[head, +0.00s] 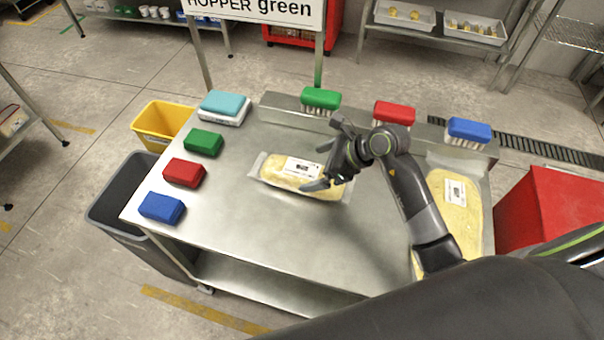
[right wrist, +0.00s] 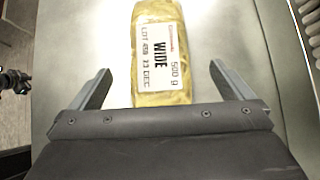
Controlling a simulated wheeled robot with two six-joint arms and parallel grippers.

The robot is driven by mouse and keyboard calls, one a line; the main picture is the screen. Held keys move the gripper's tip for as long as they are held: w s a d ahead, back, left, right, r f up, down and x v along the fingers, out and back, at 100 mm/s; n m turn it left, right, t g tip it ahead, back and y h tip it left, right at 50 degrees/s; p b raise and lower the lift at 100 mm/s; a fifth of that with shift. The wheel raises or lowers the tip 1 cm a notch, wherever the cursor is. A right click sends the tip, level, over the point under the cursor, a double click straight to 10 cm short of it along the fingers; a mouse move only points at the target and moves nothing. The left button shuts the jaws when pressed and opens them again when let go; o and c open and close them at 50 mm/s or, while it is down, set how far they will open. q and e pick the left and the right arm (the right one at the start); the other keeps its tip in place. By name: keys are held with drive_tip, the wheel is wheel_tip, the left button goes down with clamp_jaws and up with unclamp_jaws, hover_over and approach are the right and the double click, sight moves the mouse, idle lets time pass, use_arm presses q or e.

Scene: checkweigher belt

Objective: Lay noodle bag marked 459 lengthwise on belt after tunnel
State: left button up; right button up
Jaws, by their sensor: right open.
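A yellow noodle bag (head: 273,172) in clear wrap with a white label lies flat near the middle of the steel table. In the right wrist view the label of this bag (right wrist: 161,45) reads "WIDE", "500 g" and what looks like "LOT 459". My right gripper (head: 320,166) is open over the bag's right part, one finger on each side of it. In the right wrist view the open fingers (right wrist: 160,74) stand apart from the bag's sides. My left gripper does not show. I see no belt or tunnel.
A larger yellow bag (head: 457,188) lies at the table's right, partly behind my right arm. Green (head: 321,98), red (head: 394,112) and blue (head: 469,130) brushes line the back ledge. Coloured blocks (head: 184,172) line the left edge. Grey (head: 118,205) and yellow (head: 160,120) bins stand beside it. The table's front middle is clear.

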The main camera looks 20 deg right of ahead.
sight(311, 171)
drive_tip(key=x, duration=0.2)
drive_tip(key=p+x, duration=0.1)
drive_tip(key=x, duration=0.1)
drive_tip(key=shift+a+f, duration=0.1)
drive_tip(key=shift+f, duration=0.4)
drive_tip(key=c, duration=1.3)
